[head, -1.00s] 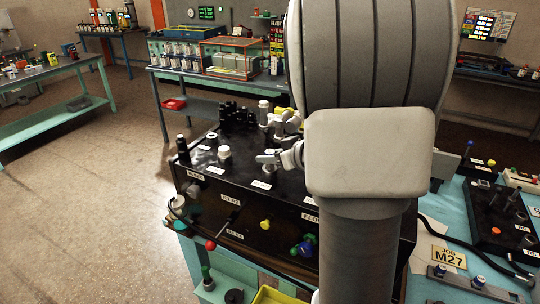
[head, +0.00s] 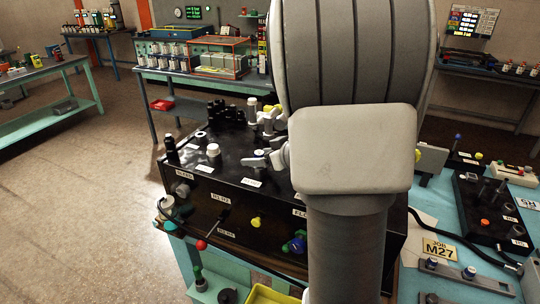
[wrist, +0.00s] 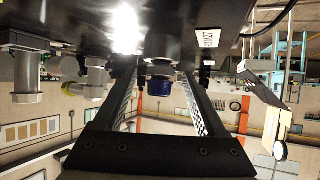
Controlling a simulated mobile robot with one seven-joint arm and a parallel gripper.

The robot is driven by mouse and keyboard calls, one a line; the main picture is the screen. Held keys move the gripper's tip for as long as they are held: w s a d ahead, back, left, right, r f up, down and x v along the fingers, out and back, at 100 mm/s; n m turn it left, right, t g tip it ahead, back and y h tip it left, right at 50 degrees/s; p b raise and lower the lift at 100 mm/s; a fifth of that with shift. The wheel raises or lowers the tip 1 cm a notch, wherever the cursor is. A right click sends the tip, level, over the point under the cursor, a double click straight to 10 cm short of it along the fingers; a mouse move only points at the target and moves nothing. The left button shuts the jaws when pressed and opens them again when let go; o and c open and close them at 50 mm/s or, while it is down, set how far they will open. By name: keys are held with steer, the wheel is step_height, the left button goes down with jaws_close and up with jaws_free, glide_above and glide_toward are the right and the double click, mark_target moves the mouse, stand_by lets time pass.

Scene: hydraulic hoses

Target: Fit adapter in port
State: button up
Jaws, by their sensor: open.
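In the head view, a black manifold box (head: 234,205) with labelled ports and fittings stands on the teal bench, left of my arm. My arm hides the gripper and the box's right part there. In the wrist view, my gripper (wrist: 160,66) is open, with a finger on each side of a dark cylindrical fitting with a blue end (wrist: 160,86). The fitting meets the black surface above it in the picture; I see no clear finger contact. Whether it is the adapter, I cannot tell. Grey fittings (wrist: 88,75) show to its left.
A yellow bin (head: 268,295) is below the box's front. A card reading JOB M27 (head: 438,250), a hose and a black port block (head: 488,210) lie on the bench at right. Grey valve handles (head: 268,158) stand on the box. Open floor lies at left.

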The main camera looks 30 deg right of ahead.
steer(key=p+v, duration=0.3)
steer(key=v, duration=1.4)
steer(key=shift+s, duration=0.2)
